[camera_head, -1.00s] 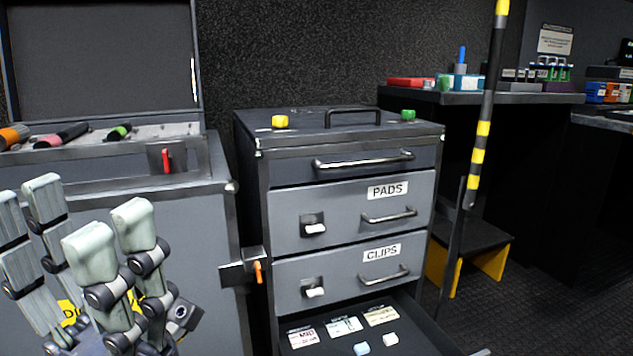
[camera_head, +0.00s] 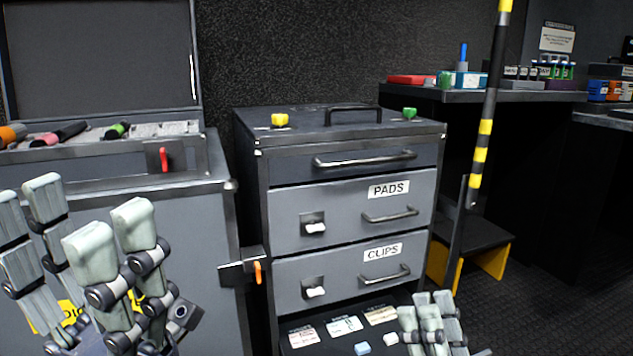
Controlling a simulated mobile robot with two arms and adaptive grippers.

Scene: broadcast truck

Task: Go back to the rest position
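My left gripper (camera_head: 85,225) is at the lower left in front of the grey case. Its pale finger pads stand upright with a clear gap between the two pairs, so it is open and empty. My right gripper (camera_head: 426,308) shows at the bottom, in front of the right side of the open lower drawer (camera_head: 330,347). Its pale finger pads point up and sit close together, with nothing seen between them. Its lower part is cut off by the picture's edge.
A grey drawer cabinet (camera_head: 292,207) stands in the middle, its PADS and CLIPS drawers shut. White and pale blue blocks (camera_head: 362,348) lie in the open drawer. An open case (camera_head: 205,215) is at left. A striped pole (camera_head: 484,130) and step (camera_head: 480,238) stand right.

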